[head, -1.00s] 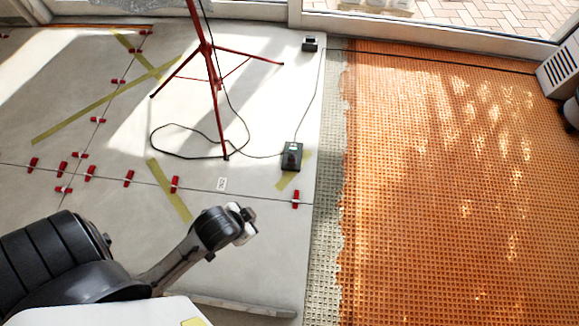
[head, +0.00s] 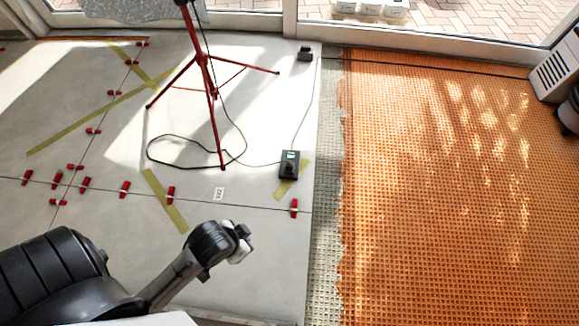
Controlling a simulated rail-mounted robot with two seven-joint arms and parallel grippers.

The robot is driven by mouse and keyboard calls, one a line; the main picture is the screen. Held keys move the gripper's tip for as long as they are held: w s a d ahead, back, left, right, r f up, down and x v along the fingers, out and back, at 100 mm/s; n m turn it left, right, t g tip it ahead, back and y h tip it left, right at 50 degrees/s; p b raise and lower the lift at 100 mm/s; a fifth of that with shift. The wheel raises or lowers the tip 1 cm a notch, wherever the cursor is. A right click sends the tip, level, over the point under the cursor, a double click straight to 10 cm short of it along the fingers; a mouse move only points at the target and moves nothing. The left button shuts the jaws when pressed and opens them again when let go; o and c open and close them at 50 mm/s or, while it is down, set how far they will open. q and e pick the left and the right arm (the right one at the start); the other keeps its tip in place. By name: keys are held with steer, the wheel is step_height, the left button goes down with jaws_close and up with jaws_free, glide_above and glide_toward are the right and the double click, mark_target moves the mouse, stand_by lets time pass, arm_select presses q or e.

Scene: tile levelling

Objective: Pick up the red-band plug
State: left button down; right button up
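No red band can be made out on any plug at this size. A black box (head: 289,164) with a small pale patch on top lies on the grey tiles, beside a yellow tape strip. Thin black cables run from it toward the red tripod (head: 211,90) and toward a smaller black block (head: 304,54) near the window. My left arm comes in from the lower left. Its end, with the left gripper (head: 241,246), is above the tiles, nearer to me than the box and apart from it. Its fingers are too unclear to judge. My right gripper is not in view.
Red levelling clips (head: 171,193) stand along the tile joints. A looped black cable (head: 185,160) lies around the tripod's feet. An orange matting (head: 440,200) covers the floor at the right, with a pale vented unit (head: 556,70) at its far edge. Tile between arm and box is mostly clear.

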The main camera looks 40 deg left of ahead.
arm_select(q)
steer(key=c, duration=1.8)
jaws_free()
steer(key=o, duration=1.1)
